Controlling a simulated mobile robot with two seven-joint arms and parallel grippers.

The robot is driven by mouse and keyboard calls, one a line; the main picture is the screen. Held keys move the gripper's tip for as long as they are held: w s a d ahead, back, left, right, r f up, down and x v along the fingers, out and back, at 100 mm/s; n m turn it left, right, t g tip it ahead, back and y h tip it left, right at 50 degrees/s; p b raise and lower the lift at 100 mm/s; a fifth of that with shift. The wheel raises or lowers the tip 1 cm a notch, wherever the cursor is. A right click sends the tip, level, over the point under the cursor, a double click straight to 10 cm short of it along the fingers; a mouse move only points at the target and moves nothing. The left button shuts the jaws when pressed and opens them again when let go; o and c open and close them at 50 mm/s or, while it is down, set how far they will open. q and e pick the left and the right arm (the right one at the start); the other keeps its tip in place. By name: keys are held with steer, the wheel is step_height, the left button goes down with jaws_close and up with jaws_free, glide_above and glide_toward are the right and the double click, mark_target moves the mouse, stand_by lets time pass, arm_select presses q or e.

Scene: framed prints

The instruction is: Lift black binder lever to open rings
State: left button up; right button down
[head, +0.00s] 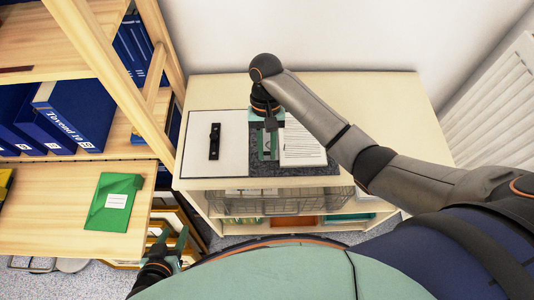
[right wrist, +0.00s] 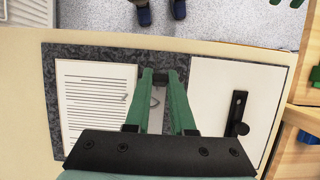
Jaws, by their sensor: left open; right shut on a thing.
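An open binder with a grey mottled lining (head: 285,167) lies flat on the cabinet top. A printed sheet (head: 304,146) lies on its right half in the head view, and a white panel (head: 229,160) with a black bar (head: 214,142) is on its left. In the right wrist view, my right gripper (right wrist: 161,78) is over the strip between sheet and panel, shut on the small black lever (right wrist: 160,77). My left gripper (head: 172,238) is open and empty, low at left, away from the binder.
The cabinet top (head: 390,95) is clear right of the binder; a wire basket (head: 285,201) hangs below it. Left is a wooden shelf with blue binders (head: 82,115).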

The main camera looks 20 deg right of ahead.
steer(key=shift+w+d+g+y, duration=0.2)
steer(key=shift+w+g, duration=0.25)
steer(key=shift+g, duration=0.4)
steer(key=shift+w+d+g+y, duration=0.15)
steer(key=shift+w+g, duration=0.25)
steer(key=shift+g, duration=0.45)
steer(key=shift+w+g+y+b, duration=0.15)
steer(key=shift+g+y+b, duration=0.1)
steer(key=shift+g+b, duration=0.15)
steer(key=c, duration=1)
jaws_free()
steer(key=shift+c, duration=0.2)
steer(key=shift+w+r, duration=0.1)
